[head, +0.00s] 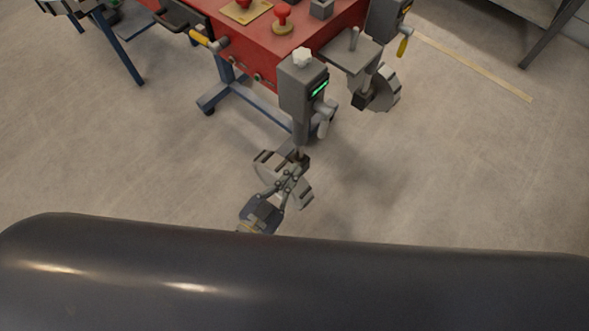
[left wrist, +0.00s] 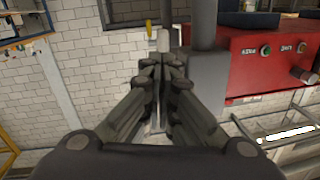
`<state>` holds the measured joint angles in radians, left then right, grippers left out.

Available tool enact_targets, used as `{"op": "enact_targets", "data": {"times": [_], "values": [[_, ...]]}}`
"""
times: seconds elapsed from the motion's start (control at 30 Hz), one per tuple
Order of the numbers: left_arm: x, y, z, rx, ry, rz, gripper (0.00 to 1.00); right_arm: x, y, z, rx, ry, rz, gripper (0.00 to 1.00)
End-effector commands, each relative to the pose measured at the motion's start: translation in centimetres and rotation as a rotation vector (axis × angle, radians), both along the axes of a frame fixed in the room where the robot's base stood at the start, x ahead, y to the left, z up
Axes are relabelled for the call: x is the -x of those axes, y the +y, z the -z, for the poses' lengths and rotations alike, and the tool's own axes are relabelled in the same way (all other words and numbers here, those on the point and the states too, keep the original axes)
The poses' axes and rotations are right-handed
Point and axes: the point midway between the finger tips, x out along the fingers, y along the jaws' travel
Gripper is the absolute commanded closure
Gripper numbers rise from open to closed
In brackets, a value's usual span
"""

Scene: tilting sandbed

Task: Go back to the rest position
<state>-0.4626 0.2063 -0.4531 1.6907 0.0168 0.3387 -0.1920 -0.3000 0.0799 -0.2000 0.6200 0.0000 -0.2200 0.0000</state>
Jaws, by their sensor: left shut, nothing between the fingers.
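My left gripper (head: 292,177) is in the lower middle of the head view, below a grey upright unit with a green display (head: 303,88). Its fingers are shut with nothing between them. In the left wrist view the closed fingers (left wrist: 160,68) point away from the camera, in front of a grey post. A grey segmented handwheel (head: 268,159) lies around and behind the fingers in the head view, partly hidden by them. I cannot tell whether the fingers touch it. My right gripper is not in view.
A red machine (head: 240,45) on a blue frame stands at the top, with red knobs and a yellow-handled part (head: 203,39). A second handwheel (head: 384,91) is to the right. Its red panel has buttons in the wrist view (left wrist: 270,60). Open floor (head: 470,150) lies right.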

Motion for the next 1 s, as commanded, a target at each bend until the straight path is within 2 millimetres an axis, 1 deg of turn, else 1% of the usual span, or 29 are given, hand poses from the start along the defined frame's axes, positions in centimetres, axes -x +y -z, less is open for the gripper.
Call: {"op": "enact_targets", "data": {"times": [0.43, 0.5, 0.57, 0.67, 0.7, 0.77, 0.8, 0.87, 0.9, 0.97, 1.0], "values": [[0.0, 0.0, 0.1, 0.0, 0.001, 0.0, 1.0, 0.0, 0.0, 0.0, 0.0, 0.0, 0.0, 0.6], [0.0, 0.1, 0.7, -0.007, 0.014, -0.002, 1.0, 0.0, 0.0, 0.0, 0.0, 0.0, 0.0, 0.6], [0.0, 0.5, 2.0, -0.021, 0.046, -0.009, 1.0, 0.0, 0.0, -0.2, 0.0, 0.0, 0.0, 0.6], [0.5, 1.9, 6.5, -0.068, 0.151, -0.028, 1.0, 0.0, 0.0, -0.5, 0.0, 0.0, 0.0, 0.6], [0.9, 2.7, 8.9, -0.094, 0.21, -0.041, 1.0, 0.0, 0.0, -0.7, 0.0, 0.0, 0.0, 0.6], [1.9, 4.3, 12.9, -0.132, 0.312, -0.063, 1.0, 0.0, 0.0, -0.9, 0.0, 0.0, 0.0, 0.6], [2.8, 5.4, 15.7, -0.159, 0.385, -0.081, 1.0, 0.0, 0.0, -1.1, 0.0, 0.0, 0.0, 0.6], [4.6, 7.3, 19.6, -0.197, 0.495, -0.108, 1.0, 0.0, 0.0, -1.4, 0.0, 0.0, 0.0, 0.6], [5.9, 8.5, 22.0, -0.22, 0.569, -0.127, 1.0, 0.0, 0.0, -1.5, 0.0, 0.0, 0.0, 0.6], [8.4, 10.4, 25.4, -0.253, 0.682, -0.156, 1.0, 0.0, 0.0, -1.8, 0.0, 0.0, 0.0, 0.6], [10.2, 11.6, 27.5, -0.272, 0.758, -0.178, 1.0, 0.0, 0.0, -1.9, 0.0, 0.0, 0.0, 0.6]]}}
